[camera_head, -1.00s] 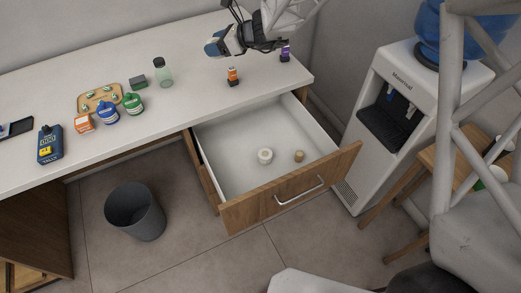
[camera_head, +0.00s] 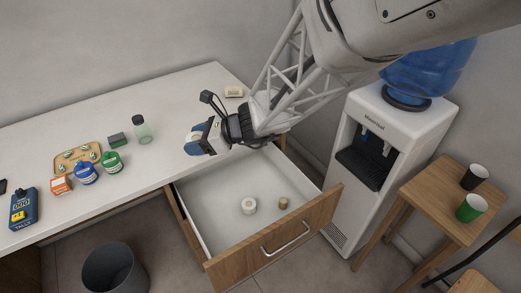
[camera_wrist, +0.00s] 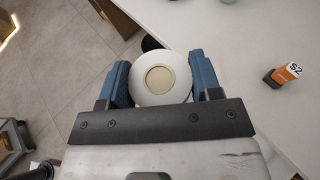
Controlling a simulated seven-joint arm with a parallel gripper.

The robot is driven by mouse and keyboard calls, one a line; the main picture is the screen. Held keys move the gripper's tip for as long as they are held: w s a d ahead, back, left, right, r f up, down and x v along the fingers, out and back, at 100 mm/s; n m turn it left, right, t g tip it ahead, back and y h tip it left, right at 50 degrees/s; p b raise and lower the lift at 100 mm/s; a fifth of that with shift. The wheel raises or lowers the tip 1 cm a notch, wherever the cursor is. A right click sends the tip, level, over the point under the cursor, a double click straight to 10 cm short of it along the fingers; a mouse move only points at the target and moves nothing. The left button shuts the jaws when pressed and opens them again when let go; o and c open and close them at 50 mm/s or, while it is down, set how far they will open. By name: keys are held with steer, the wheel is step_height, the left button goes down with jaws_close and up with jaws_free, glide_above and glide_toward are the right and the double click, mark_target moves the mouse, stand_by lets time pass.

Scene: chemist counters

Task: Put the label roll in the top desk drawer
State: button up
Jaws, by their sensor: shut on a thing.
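My gripper (camera_head: 199,141) is over the desk's front edge, just above and left of the back of the open drawer. In the wrist view its two blue fingers are shut on the label roll (camera_wrist: 160,57), a white disc with a beige centre. The roll is mostly hidden by the fingers in the head view. The top desk drawer (camera_head: 215,225) is pulled out, with a wooden front and white inside. In it lie a white ring-shaped roll (camera_head: 249,206) and a small brown cylinder (camera_head: 283,203), apart from each other.
The desk (camera_head: 60,122) holds a tray (camera_head: 61,170), several bottles and boxes at left, and a cream block (camera_head: 234,91) at the back. A water cooler (camera_head: 400,127) is close right of the drawer. The drawer's back left floor is bare.

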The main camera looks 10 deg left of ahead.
steer(key=shift+s+d, duration=0.2)
steer(key=shift+s, duration=0.15)
steer(key=shift+s+f, duration=0.1)
steer(key=shift+f, duration=0.25)
glide_above(217, 227)
step_height(217, 227, down, 29)
stand_by(0.4)
steer(key=shift+f, duration=2.8)
steer(key=shift+f, duration=2.1)
steer(key=shift+f, duration=0.15)
